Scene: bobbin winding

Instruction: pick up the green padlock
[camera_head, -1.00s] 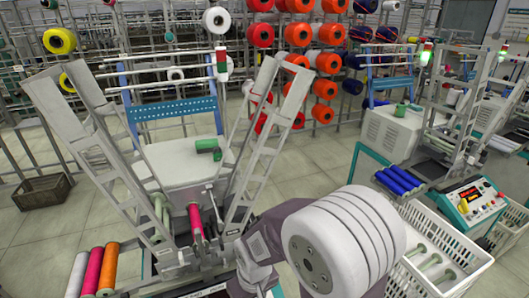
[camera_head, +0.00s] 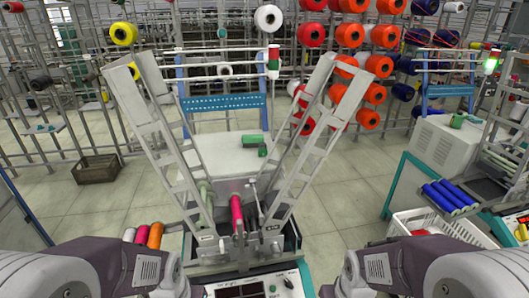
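Two small green objects lie close together on the white top of the middle machine: a flat block-like one (camera_head: 250,140) and a smaller one (camera_head: 262,151) beside its front right. They are too small for me to tell whether either is the green padlock. Another green piece (camera_head: 457,120) sits on the white machine at the right. My two arms show only as links at the bottom left and bottom right corners. Neither gripper's fingers can be seen. Nothing of mine touches the green objects.
The winding machine's two tall grey frames (camera_head: 165,140) rise around its white top (camera_head: 215,155). A white crate (camera_head: 405,225) and blue rolls (camera_head: 445,195) are at right. A brown crate (camera_head: 96,170) is on open floor at left.

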